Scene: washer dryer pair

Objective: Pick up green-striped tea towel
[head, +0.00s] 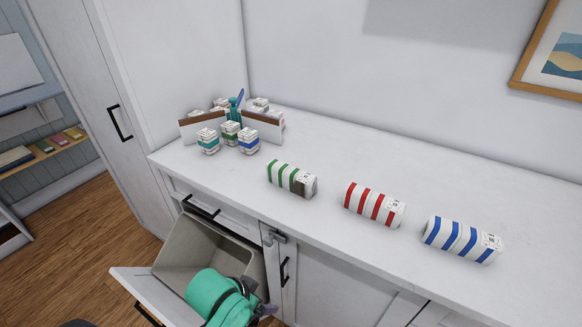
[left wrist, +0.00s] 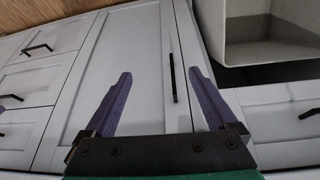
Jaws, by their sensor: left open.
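The green-striped tea towel (head: 291,179) is a white roll with green stripes and a label. It lies on the white countertop (head: 330,150), left of the red-striped roll. My left gripper (head: 263,299) is low at the bottom of the head view, below the counter edge, in front of the cabinets and apart from the towel. In the left wrist view its two purple fingers (left wrist: 160,76) are spread with nothing between them, facing cabinet doors. The towel is not in the left wrist view.
A red-striped roll (head: 375,205) and a blue-striped roll (head: 461,239) lie farther right. Several small banded packets, including one blue-banded packet (head: 249,141), stand at the back left. A tilted-out bin (head: 187,250) is open below the counter, beside my left arm. The counter behind the rolls is clear.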

